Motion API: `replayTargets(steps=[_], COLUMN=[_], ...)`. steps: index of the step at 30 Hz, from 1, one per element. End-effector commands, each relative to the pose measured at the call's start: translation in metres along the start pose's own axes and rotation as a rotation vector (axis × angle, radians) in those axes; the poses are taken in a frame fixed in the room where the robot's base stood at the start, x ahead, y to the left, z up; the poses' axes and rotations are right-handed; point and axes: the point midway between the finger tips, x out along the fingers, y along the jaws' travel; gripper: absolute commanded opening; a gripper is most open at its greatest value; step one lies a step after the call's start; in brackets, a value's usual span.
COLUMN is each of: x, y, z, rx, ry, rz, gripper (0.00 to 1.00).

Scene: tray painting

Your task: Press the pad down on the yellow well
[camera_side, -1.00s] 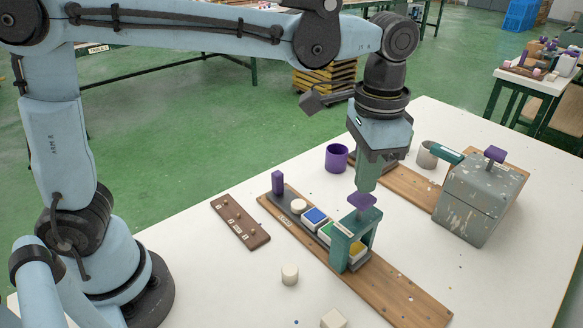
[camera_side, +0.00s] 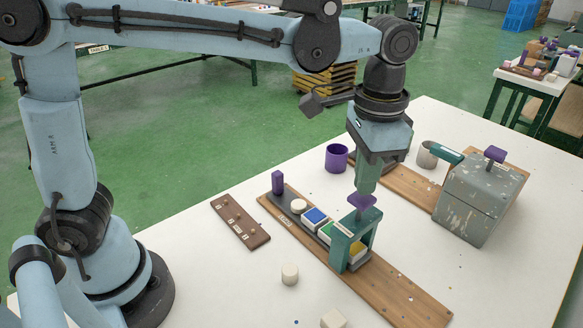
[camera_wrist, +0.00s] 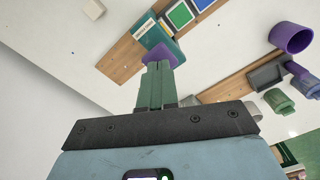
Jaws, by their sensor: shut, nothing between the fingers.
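The teal press frame (camera_side: 343,250) stands over the tray strip, with a purple knob (camera_side: 361,201) on its top. A yellow well (camera_side: 357,249) shows partly under the frame; the pad itself is hidden. My gripper (camera_side: 363,191) is shut and empty, its fingertips at the knob, seemingly touching it from above. In the wrist view the shut fingers (camera_wrist: 158,66) end against the purple knob (camera_wrist: 160,50).
A purple post (camera_side: 278,183) rises at the strip's far end. A purple cup (camera_side: 336,157), grey box (camera_side: 478,205) and brown peg board (camera_side: 240,220) stand around. A cream cylinder (camera_side: 290,274) and block (camera_side: 333,319) lie in front. The white table (camera_side: 190,265) is clear at left.

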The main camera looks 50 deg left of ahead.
Motion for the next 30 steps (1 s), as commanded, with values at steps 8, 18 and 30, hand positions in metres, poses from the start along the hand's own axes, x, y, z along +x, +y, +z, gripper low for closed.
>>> replayTargets(steps=[8,18,30], x=[0.008,0.017,0.028], y=[0.0,0.0,0.0], z=[0.0,0.0,0.0], rx=[0.0,0.0,0.0], ry=[0.0,0.0,0.0], rz=[0.0,0.0,0.0], gripper=[0.0,0.0,0.0])
